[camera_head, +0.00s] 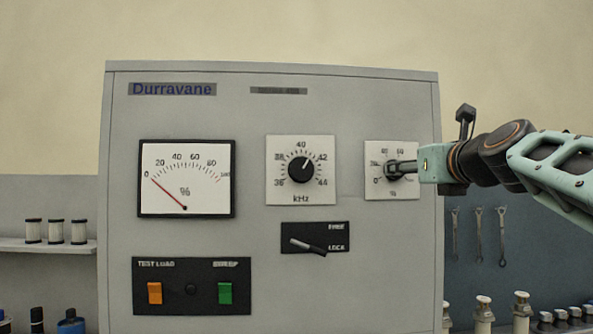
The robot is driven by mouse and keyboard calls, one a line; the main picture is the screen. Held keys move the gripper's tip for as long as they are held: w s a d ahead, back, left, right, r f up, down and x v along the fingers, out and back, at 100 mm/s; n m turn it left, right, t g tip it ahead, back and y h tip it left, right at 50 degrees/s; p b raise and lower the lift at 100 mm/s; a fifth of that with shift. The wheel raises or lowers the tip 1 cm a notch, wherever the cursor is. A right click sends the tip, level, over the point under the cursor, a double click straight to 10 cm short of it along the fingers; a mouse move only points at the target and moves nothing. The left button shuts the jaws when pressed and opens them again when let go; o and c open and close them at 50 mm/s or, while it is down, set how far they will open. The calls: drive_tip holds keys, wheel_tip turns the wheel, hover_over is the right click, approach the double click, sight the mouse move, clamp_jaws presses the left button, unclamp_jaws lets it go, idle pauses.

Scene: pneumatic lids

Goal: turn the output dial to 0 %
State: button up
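The output dial (376,189) is a white square plate with a black knob, marked in %, at the right of the grey Durravane panel. Its 0 mark shows at the lower left of its scale. My gripper (394,169) comes in from the right, with its dark fingertips at the knob. The fingers cover most of the knob and the right part of the scale, so the knob's pointer cannot be read. Whether the fingers are closed on it cannot be told. The % meter (187,178) at the left has its red needle at about 0.
The kHz dial (301,169) points just right of 40, beside the output dial. Below it is a lock lever (309,245). An orange switch (154,293) and a green switch (225,293) sit lower left. Wrenches (479,236) hang behind my arm.

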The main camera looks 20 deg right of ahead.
drive_tip(key=shift+p+x, duration=0.3)
drive_tip(key=shift+x, duration=1.5)
drive_tip(key=shift+c, duration=0.4)
drive_tip(key=c, duration=1.1)
